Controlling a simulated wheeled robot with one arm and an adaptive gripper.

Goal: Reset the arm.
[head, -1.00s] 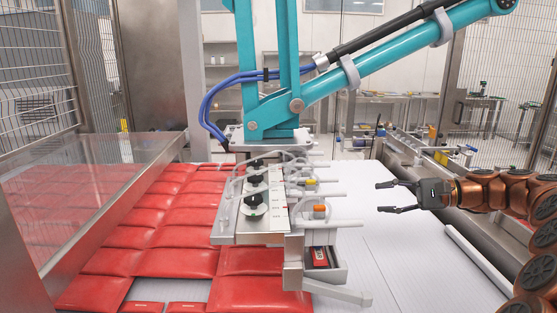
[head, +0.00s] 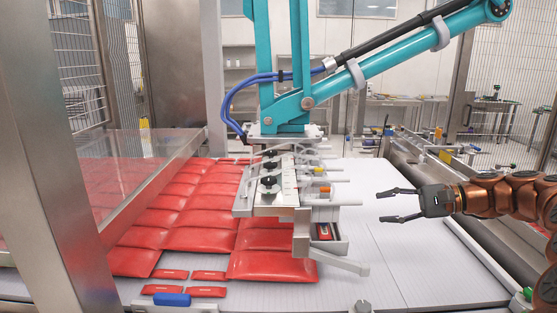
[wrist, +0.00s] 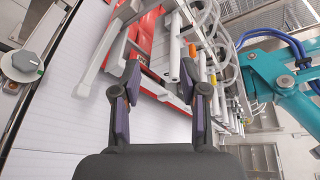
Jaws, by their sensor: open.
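My gripper (head: 388,205) is at the right of the head view, with its two dark fingers spread and pointing left toward the vacuum picker. Nothing is between the fingers. My copper-coloured arm (head: 500,195) reaches in from the right edge. In the wrist view my gripper (wrist: 163,95) is also open and empty, above the white surface. The vacuum picker head (head: 272,205), grey with black knobs, hangs from a teal arm (head: 385,75) left of my gripper, apart from it.
Rows of red packs (head: 195,238) lie on the white ribbed surface (head: 395,270), with several small red packs and a blue piece (head: 172,300) at the front. A transparent guard (head: 130,185) and steel post (head: 70,150) stand at left. The surface's right part is clear.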

